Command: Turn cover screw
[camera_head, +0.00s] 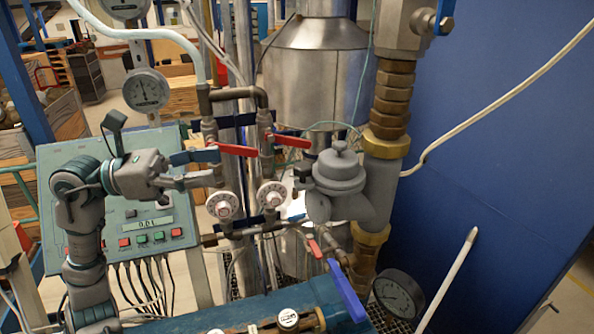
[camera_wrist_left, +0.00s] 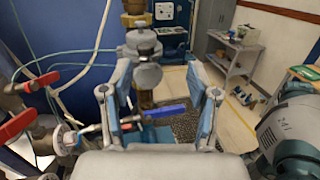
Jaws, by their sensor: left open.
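The grey meter body (camera_head: 338,182) stands right of centre in the head view, with a round cap and small knob, likely the cover screw (camera_head: 339,147), on top. In the left wrist view the meter (camera_wrist_left: 146,73) shows beyond my fingers, with the knob facing up. My left gripper (camera_head: 216,167) is open and empty, left of the meter and apart from it, close to a red valve handle (camera_head: 236,150). In the wrist view its two blue-padded fingers (camera_wrist_left: 157,95) are spread wide. My right gripper is not in view.
More red handles (camera_head: 290,141) and two white dials (camera_head: 222,205) sit between gripper and meter. A brass and brown pipe (camera_head: 395,85) rises behind the meter. A blue handle (camera_head: 346,290) and a pressure gauge (camera_head: 398,293) are below. A control panel (camera_head: 100,160) stands behind my arm.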

